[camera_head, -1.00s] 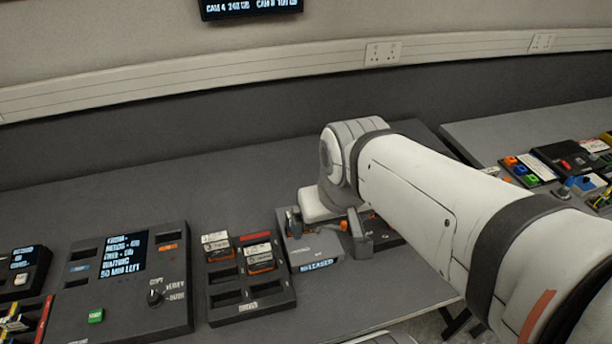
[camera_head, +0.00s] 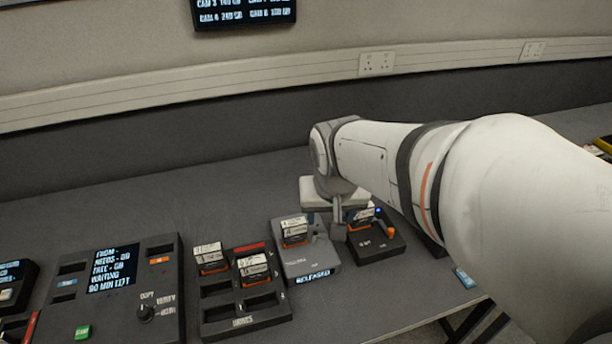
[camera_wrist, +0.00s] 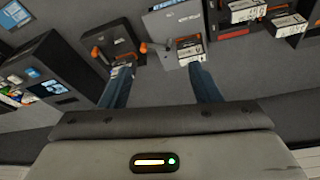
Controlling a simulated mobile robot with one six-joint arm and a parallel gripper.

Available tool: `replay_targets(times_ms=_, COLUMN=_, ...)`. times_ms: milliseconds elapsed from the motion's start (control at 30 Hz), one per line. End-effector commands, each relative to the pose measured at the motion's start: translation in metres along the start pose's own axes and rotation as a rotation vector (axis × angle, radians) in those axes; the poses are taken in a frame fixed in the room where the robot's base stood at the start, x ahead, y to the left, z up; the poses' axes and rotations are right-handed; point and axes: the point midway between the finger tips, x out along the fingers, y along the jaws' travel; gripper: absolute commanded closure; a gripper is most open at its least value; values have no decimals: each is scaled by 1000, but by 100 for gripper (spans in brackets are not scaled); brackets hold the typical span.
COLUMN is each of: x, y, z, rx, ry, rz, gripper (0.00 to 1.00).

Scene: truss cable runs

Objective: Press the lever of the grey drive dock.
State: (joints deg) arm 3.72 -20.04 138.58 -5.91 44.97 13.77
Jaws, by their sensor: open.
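The grey drive dock (camera_head: 308,262) sits right of the slotted black rack in the head view. Its small screen reads RELEASED, and a white-and-orange drive (camera_head: 295,232) stands in its back left. In the wrist view the dock (camera_wrist: 182,20) is at top centre, and an orange-tipped lever (camera_wrist: 143,47) shows at its left edge. My gripper (camera_wrist: 158,68) is open and empty, its fingers apart, with the lever between them in the picture. In the head view my gripper (camera_head: 337,222) is at the dock's back right; one finger is plain, the other mostly hidden. Contact cannot be told.
A black dock (camera_head: 376,246) with an orange lever and a drive stands close to the right. A control panel (camera_head: 108,300) lies further left. The desk behind is clear.

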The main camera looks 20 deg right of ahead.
Motion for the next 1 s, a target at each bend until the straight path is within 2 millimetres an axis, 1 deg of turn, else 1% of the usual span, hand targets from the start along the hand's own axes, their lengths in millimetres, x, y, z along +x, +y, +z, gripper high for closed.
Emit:
replay_targets(times_ms=33, x=22, y=5, z=-8, rx=46, ry=-6, rz=18, gripper=47)
replay_targets(times_ms=200, x=74, y=21, z=-42, rx=204, ry=7, rz=68, gripper=61)
replay_targets(times_ms=300, x=102, y=30, z=-57, rx=282, ry=13, rz=89, gripper=69)
replay_targets(times_ms=433, x=130, y=39, z=-71, rx=360, ry=24, rz=106, gripper=80)
replay_targets(times_ms=533, x=143, y=44, z=-78, rx=396, ry=29, rz=113, gripper=88)
replay_targets(times_ms=667, x=151, y=47, z=-82, rx=420, ry=32, rz=117, gripper=99)
replay_targets(times_ms=700, x=151, y=47, z=-82, rx=423, ry=33, rz=117, gripper=100)
replay_targets(times_ms=1000, x=151, y=47, z=-83, rx=422, ry=33, rz=117, gripper=100)
